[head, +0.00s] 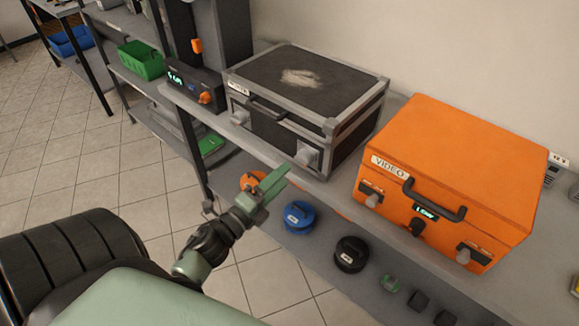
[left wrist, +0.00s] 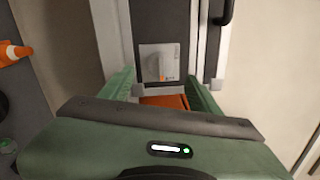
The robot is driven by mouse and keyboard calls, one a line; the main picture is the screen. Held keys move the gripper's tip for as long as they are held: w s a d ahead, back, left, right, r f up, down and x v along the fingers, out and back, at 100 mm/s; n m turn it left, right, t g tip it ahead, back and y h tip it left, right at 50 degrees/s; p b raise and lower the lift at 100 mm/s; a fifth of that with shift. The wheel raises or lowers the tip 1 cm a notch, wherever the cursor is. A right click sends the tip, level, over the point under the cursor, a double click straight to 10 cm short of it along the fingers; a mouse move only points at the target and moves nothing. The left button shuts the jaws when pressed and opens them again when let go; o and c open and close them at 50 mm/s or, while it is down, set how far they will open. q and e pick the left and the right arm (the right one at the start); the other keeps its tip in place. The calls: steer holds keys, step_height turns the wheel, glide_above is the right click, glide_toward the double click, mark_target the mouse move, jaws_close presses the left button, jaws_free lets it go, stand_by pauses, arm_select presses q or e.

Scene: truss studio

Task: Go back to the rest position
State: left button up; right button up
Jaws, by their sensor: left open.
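My left gripper (head: 268,186) shows in the head view in front of the shelf edge, below the black case with grey edges (head: 305,88). It also shows in the left wrist view (left wrist: 165,88), with its two green fingers apart and nothing between them. There the fingers point at a grey latch (left wrist: 160,63) on a dark case front; I cannot tell whether they touch it. In the head view the latch (head: 307,155) is just above the fingertips. My right gripper is in neither view.
An orange case labelled VIDEO (head: 455,165) stands on the upper shelf at the right. A device with a lit display (head: 195,85) stands left of the black case. Round blue (head: 298,217) and black (head: 351,254) items lie on the lower shelf. Tiled floor (head: 90,150) is clear at the left.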

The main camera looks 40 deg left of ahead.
arm_select(q)
steer(key=shift+s, duration=0.4)
steer(key=s+d+f+n+g+y, duration=0.1)
steer(key=s+f+n+g, duration=0.25)
steer(key=f, duration=0.75)
steer(key=s+d+f+n+g, duration=0.15)
steer(key=f+n, duration=0.25)
steer(key=f, duration=0.7)
steer(key=s+d+f+n+g+y, duration=0.1)
steer(key=s+f+n+g, duration=0.25)
steer(key=f, duration=0.75)
steer(key=s+d+f+n+g, duration=0.2)
steer(key=s+f, duration=0.4)
steer(key=s, duration=0.3)
steer(key=s+d+f+n+g, duration=0.2)
steer(key=s+f, duration=0.4)
steer(key=s, duration=0.3)
steer(key=s+d+f+n+g, duration=0.2)
steer(key=s+f+n+g, duration=0.2)
steer(key=s+f, duration=0.3)
steer(key=s+g, duration=0.1)
steer(key=s, duration=0.2)
steer(key=shift+d+h, duration=0.15)
steer(key=shift+h, duration=0.15)
